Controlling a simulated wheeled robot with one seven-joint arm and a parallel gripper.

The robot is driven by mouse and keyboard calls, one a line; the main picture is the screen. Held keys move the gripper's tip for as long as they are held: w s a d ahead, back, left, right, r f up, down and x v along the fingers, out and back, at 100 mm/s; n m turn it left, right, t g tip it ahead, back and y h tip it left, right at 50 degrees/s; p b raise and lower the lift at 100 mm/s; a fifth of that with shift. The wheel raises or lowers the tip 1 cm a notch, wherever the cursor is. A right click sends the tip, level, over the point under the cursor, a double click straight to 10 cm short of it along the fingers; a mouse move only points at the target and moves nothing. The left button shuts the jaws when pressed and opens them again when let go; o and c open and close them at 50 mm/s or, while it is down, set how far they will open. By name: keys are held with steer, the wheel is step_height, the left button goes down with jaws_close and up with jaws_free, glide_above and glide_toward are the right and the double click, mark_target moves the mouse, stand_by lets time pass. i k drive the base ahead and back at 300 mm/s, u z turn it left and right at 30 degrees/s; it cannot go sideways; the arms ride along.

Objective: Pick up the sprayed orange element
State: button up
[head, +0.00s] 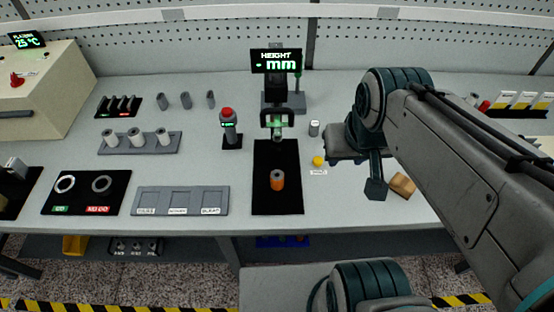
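The orange element (277,182) is a small upright cylinder with a grey top. It stands on the front part of the black mat (277,205) below the height gauge (277,62). My gripper (376,190) points down over the table, to the right of the orange element and clear of it. I see one dark finger shape under the hand, so I cannot tell whether the fingers are open or shut. Nothing shows held in it.
A yellow piece (318,160) and a grey cylinder (314,128) stand between mat and gripper. A tan block (402,185) lies just right of the gripper. A grey three-slot tray (181,201) and a red-topped device (229,128) are left of the mat.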

mark_target(277, 175)
steer(key=k, duration=1)
steer(key=u, duration=2.05)
steer(key=i, duration=1.2)
steer(key=z, duration=2.2)
